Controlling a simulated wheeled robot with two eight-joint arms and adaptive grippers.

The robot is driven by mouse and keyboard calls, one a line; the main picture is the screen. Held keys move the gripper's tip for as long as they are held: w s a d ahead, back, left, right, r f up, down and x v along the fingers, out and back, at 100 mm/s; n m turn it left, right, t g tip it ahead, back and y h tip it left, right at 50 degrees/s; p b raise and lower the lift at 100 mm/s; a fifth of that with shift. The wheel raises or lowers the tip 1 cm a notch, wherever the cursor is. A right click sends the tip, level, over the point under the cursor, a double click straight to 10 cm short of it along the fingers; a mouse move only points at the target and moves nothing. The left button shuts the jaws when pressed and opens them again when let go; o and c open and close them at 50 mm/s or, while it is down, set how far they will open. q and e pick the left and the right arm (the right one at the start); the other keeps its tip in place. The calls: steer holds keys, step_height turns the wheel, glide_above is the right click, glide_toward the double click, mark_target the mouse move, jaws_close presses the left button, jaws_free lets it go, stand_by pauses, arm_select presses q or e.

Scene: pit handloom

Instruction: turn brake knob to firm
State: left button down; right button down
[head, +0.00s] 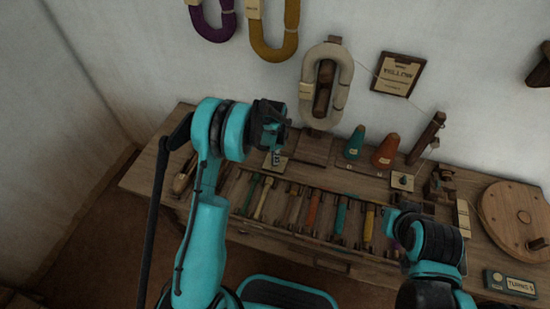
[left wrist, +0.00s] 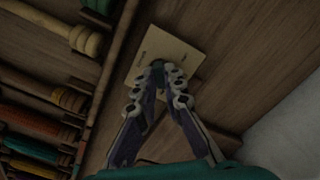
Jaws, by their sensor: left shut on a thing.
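The brake knob (left wrist: 157,65) is a small dark teal knob on a cream plate (left wrist: 143,52) with short dark marks, fixed to the wooden bench. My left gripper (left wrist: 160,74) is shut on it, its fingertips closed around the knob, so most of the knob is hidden. In the head view, the left gripper (head: 276,153) points down over the same plate (head: 282,163) at the back left of the bench. The knob's setting cannot be read. My right arm is at the lower right; its fingers cannot be made out clearly.
Several coloured bobbins (head: 312,213) lie in a row along the bench front. A second plate with a knob (head: 403,180), green and orange cones (head: 384,151), wooden posts and a round wooden disc (head: 515,217) stand to the right. Yarn hanks hang on the wall.

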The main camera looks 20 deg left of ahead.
arm_select(q)
steer(key=shift+m, duration=1)
steer(key=c, duration=1.6)
jaws_free()
step_height(320, 180, up, 12)
